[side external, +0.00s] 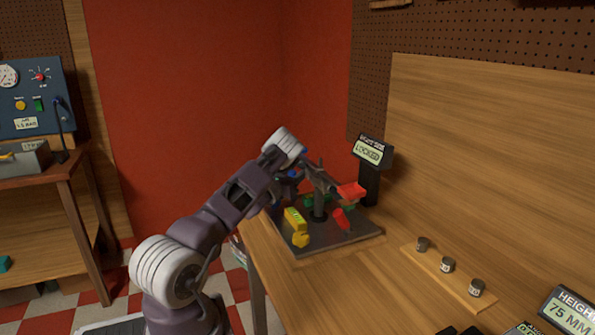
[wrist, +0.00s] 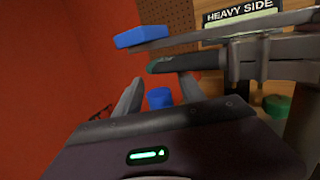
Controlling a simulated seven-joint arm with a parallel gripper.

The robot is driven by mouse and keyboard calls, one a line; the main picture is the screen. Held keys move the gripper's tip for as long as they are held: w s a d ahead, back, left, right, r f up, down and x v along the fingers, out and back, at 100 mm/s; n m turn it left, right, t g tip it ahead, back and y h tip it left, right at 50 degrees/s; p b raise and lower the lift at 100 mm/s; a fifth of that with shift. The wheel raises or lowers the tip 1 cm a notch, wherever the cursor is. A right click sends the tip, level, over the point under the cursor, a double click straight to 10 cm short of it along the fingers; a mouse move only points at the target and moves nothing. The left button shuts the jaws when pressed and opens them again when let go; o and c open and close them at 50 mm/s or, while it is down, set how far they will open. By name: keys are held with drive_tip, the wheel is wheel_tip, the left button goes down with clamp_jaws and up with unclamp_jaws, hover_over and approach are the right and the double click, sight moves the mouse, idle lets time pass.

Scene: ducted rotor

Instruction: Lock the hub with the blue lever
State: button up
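The rotor rig stands on a dark base plate (side external: 335,236) on the bench in the side view. A blue cylinder (wrist: 160,98), apparently the lever's knob, shows between my gripper's fingers (wrist: 158,92) in the wrist view, with gaps on both sides. My gripper is open. In the side view a small blue part (side external: 293,174) shows beside my wrist, and my arm hides much of the rig's far side. The hub itself is partly hidden.
A blue block (wrist: 142,37) on a rotor arm is above my fingers, near a dark bar (wrist: 200,60). Red (side external: 351,190) and yellow (side external: 295,220) blocks are on the rig. Several small weights stand on a wooden strip (side external: 450,277) at right.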

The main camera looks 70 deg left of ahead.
drive_tip(key=shift+s, duration=0.1)
drive_tip(key=v, duration=0.7)
drive_tip(key=shift+r+g+h, duration=0.25)
drive_tip(key=shift+g+h, duration=0.05)
drive_tip(key=shift+g, duration=0.2)
drive_tip(key=x, duration=0.7)
drive_tip(key=shift+f, duration=0.1)
drive_tip(key=shift+c, duration=0.2)
clamp_jaws()
idle(0.7)
